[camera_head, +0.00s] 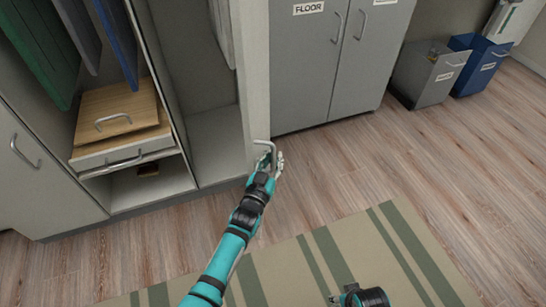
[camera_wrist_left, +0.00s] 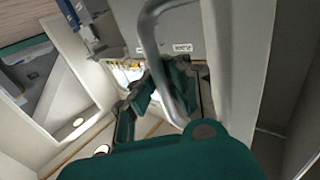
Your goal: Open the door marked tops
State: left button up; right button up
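A pale wardrobe door (camera_head: 256,75) stands swung open, seen nearly edge-on in the head view. No "tops" label is readable on it, as its front face is turned away. Its grey bar handle (camera_head: 264,144) sticks out near the lower edge. My left gripper (camera_head: 272,160) is at this handle. In the left wrist view the handle (camera_wrist_left: 152,45) runs close across the dark green fingers (camera_wrist_left: 148,95). I cannot tell whether they are closed around it.
A grey cabinet marked "floor" (camera_head: 300,70) stands behind the door. Grey (camera_head: 425,75) and blue (camera_head: 480,65) bins stand at the right. A striped rug (camera_head: 350,255) covers the near floor.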

pick_arm(q)
jog(key=o, duration=0.4)
jog(key=shift+s, duration=0.15)
jog(key=shift+o, duration=0.7)
jog(key=shift+a, duration=0.1)
jog(key=v, duration=1.1)
jog(key=shift+s, duration=0.4)
jog(key=shift+a, duration=0.1)
jog(key=shift+c, duration=0.2)
